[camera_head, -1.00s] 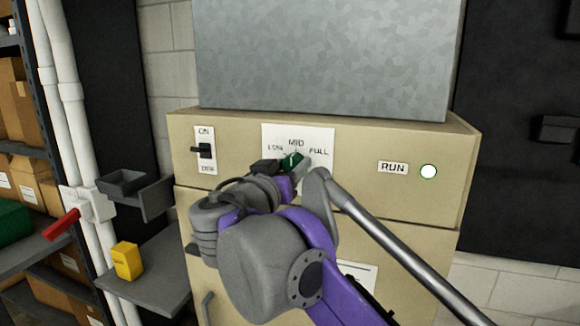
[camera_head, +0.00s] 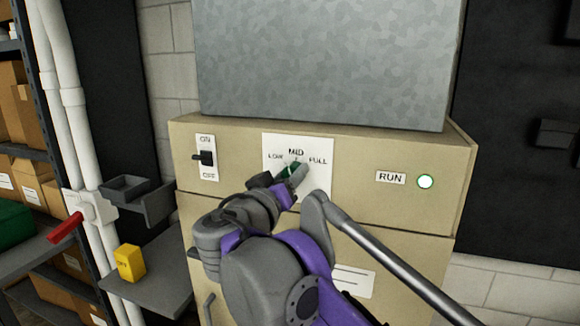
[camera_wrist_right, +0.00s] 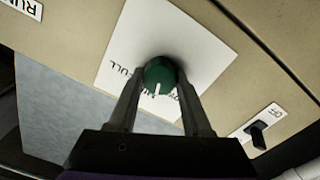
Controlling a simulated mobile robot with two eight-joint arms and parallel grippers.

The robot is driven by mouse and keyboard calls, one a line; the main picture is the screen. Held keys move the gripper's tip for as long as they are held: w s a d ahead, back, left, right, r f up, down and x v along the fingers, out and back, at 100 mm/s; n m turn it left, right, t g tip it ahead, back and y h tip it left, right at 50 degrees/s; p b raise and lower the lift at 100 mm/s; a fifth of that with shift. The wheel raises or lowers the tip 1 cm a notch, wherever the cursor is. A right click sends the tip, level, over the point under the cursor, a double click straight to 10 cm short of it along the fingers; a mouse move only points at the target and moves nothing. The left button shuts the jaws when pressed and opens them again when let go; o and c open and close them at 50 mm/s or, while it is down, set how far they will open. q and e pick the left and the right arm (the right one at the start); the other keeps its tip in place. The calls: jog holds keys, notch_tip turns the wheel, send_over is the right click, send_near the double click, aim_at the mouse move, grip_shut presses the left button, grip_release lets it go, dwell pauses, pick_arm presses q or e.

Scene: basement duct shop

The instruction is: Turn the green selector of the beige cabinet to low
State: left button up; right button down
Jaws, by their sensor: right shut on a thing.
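The beige cabinet (camera_head: 340,235) faces me, with a white dial plate (camera_head: 318,148) marked LOW, MID and FULL. The green selector (camera_head: 287,172) sits on this plate, partly hidden by my right gripper (camera_head: 281,180) in the head view. In the right wrist view the green selector (camera_wrist_right: 160,74) is round with a white pointer mark, and my right gripper (camera_wrist_right: 158,92) is shut on it, one finger on each side. The mark points roughly toward MID; fingers cover part of the lettering. My left gripper is not in view.
An ON/OFF switch (camera_head: 204,158) is left of the dial plate, and a lit RUN lamp (camera_head: 425,181) is to its right. A grey metal duct box (camera_head: 325,65) stands on top. A yellow block (camera_head: 129,263) and a red handle (camera_head: 66,228) are at left.

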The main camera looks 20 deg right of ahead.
jog(key=n+p, duration=0.3)
jog(key=n, duration=0.1)
jog(key=shift+r+n, duration=0.15)
jog(key=shift+n, duration=0.15)
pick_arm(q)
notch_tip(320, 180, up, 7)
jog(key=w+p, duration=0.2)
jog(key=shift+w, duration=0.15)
pick_arm(e)
jog(key=shift+n, duration=2)
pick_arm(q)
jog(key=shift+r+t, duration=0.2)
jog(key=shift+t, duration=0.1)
pick_arm(e)
jog(key=shift+f, duration=0.2)
jog(key=shift+c, duration=1.7)
grip_release()
jog(key=shift+s+a, duration=0.35)
jog(key=shift+a, duration=0.05)
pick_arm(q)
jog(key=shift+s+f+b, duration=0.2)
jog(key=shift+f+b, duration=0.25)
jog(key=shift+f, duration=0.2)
pick_arm(e)
jog(key=v, duration=0.9)
jog(key=shift+s, duration=0.4)
